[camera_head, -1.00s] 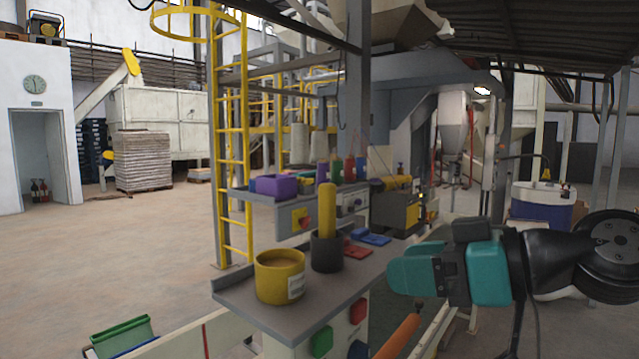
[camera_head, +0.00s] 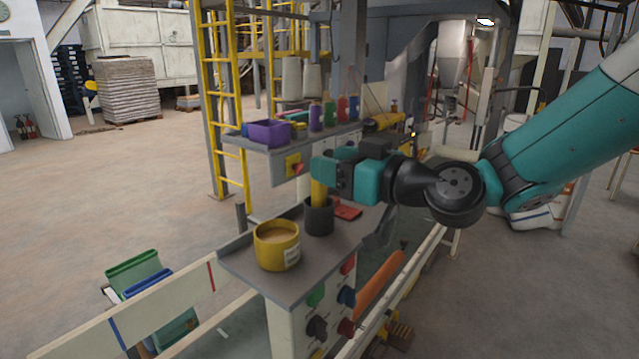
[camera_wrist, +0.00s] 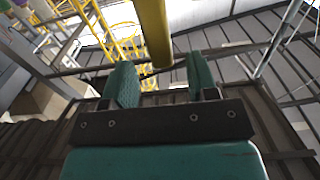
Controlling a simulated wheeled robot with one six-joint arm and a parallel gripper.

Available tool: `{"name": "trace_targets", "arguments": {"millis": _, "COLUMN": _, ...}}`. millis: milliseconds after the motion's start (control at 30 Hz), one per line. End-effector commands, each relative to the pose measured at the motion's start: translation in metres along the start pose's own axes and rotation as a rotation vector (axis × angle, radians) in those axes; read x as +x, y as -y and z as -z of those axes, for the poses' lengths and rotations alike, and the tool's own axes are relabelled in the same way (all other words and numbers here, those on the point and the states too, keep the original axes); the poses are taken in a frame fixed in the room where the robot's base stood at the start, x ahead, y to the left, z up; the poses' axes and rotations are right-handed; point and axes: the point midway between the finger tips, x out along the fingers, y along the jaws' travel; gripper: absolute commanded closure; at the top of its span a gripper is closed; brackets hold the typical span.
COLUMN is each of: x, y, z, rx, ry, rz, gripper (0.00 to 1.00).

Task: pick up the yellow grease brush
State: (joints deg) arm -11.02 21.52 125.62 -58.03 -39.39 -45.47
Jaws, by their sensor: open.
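The yellow grease brush (camera_head: 318,194) stands upright in a dark cup (camera_head: 319,219) on the grey bench top. Its lower end is hidden in the cup, and my gripper covers its upper part in the head view. My gripper (camera_head: 322,169) is level and open at the upper part of the brush. In the wrist view the yellow handle (camera_wrist: 154,32) shows ahead, in line with the gap between my two teal fingers (camera_wrist: 161,82). I cannot tell whether it is fully between them. No finger is seen closed on it.
A yellow tub (camera_head: 277,256) with brownish contents stands left of the cup on the bench (camera_head: 250,268). A red flat item (camera_head: 347,210) lies behind the cup. A shelf with a purple bin (camera_head: 268,134) and several bottles is behind. Knobs line the bench front.

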Motion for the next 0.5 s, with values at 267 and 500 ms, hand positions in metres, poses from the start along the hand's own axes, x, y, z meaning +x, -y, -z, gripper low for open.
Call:
{"name": "trace_targets", "arguments": {"millis": 267, "x": 0.036, "y": 0.003, "z": 0.004, "rx": 0.001, "ry": 0.002, "rz": 0.003, "gripper": 0.47}}
{"name": "trace_targets", "arguments": {"millis": 500, "x": 0.048, "y": 0.002, "z": -0.001, "rx": 0.0, "ry": 0.0, "rz": 0.001, "gripper": 0.47}}
